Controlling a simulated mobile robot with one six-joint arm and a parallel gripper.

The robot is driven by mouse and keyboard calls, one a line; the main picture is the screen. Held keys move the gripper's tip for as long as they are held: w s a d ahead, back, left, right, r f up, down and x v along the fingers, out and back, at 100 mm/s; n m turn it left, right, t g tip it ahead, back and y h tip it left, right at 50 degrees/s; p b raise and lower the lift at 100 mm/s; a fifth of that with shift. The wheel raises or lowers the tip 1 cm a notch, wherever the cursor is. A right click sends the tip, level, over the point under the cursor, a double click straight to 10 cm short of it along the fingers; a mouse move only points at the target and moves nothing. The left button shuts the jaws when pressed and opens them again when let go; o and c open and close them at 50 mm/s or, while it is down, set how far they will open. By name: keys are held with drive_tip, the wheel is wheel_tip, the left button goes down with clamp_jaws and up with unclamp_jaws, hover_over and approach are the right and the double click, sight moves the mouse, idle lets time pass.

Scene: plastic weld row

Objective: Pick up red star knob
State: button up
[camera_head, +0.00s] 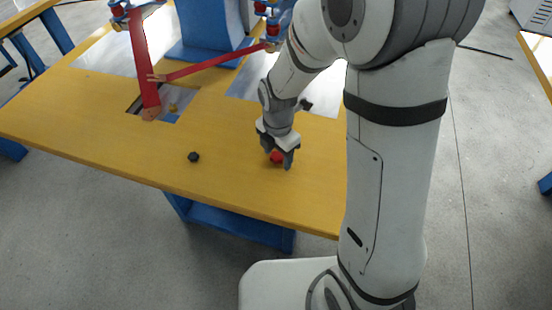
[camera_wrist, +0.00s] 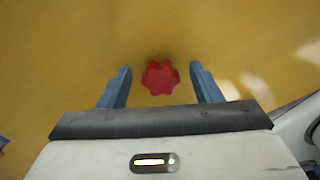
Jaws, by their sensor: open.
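The red star knob (camera_wrist: 160,78) lies on the yellow tabletop. In the wrist view it sits between the two blue-grey fingers of my gripper (camera_wrist: 160,84), with a gap on each side. In the head view my gripper (camera_head: 281,162) points down over the red star knob (camera_head: 276,157), which is partly hidden by the fingers. The gripper is open and holds nothing. I cannot tell the exact height of the fingertips above the table.
A black knob (camera_head: 193,157) lies on the yellow table (camera_head: 110,137) to the left. Red bars (camera_head: 143,62) of the blue machine (camera_head: 208,30) reach over the table at the back. A cutout (camera_head: 165,104) with small parts is behind the black knob. The table's front edge is near my gripper.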

drive_tip(key=c, duration=1.1)
